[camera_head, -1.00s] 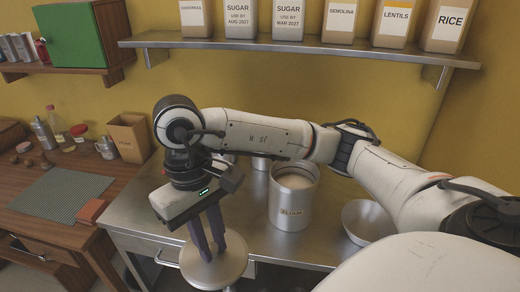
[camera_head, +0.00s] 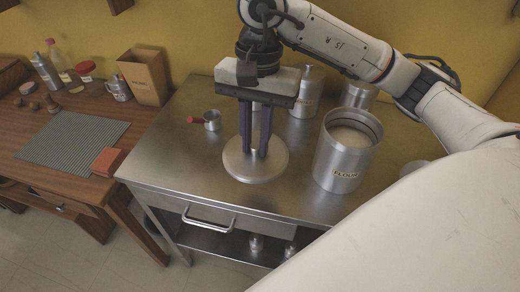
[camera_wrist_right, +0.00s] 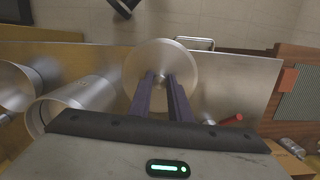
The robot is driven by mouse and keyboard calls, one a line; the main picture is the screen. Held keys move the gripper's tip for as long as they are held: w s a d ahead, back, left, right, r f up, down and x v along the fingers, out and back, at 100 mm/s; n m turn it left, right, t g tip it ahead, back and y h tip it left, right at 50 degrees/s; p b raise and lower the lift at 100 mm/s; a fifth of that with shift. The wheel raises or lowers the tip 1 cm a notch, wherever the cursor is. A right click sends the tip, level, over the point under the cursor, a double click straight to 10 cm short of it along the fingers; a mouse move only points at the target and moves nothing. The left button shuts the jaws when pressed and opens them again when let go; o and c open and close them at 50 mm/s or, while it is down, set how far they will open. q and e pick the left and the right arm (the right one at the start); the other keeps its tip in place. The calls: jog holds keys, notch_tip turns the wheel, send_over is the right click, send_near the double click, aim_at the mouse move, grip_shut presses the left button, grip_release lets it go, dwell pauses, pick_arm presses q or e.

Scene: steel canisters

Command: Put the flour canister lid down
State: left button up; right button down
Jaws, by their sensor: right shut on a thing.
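The flour canister lid (camera_head: 238,169) is a round, flat steel disc with a small knob. My right gripper (camera_head: 255,153) points down and is shut on the knob. The lid is over the left part of the steel table, left of the flour canister. I cannot tell whether it touches the tabletop. The lid also shows in the right wrist view (camera_wrist_right: 160,52), at the fingertips. The flour canister (camera_head: 338,177) stands upright and open, with pale flour inside and a FLOUR label on its front. My left gripper is not in view.
The steel table (camera_head: 185,160) has free room left of the lid. A small red-handled measuring cup (camera_head: 213,121) stands behind it to the left. More steel canisters (camera_head: 303,97) stand behind. A wooden counter (camera_head: 75,185) with a ribbed mat (camera_head: 72,143) is at the left.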

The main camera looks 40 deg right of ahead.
jog(key=m+b, duration=0.1)
jog(key=m, duration=0.2)
jog(key=w+d+f+m+b, duration=0.1)
jog(key=m, duration=0.1)
jog(key=d+f+m+t+b, duration=0.1)
jog(key=m, duration=0.2)
jog(key=shift+w+d+m, duration=0.2)
jog(key=shift+w+m, duration=0.1)
jog(key=shift+w, duration=0.1)
jog(key=m, duration=0.3)
jog(key=d+m+b, duration=0.1)
jog(key=shift+w+d, duration=0.1)
jog(key=shift+w, duration=0.3)
jog(key=shift+f+m+t, duration=0.25)
jog(key=shift+m+t, duration=0.05)
jog(key=shift+m, duration=0.2)
notch_tip(320, 180, down, 10)
jog(key=shift+r+b, duration=0.25)
jog(key=shift+b, duration=0.05)
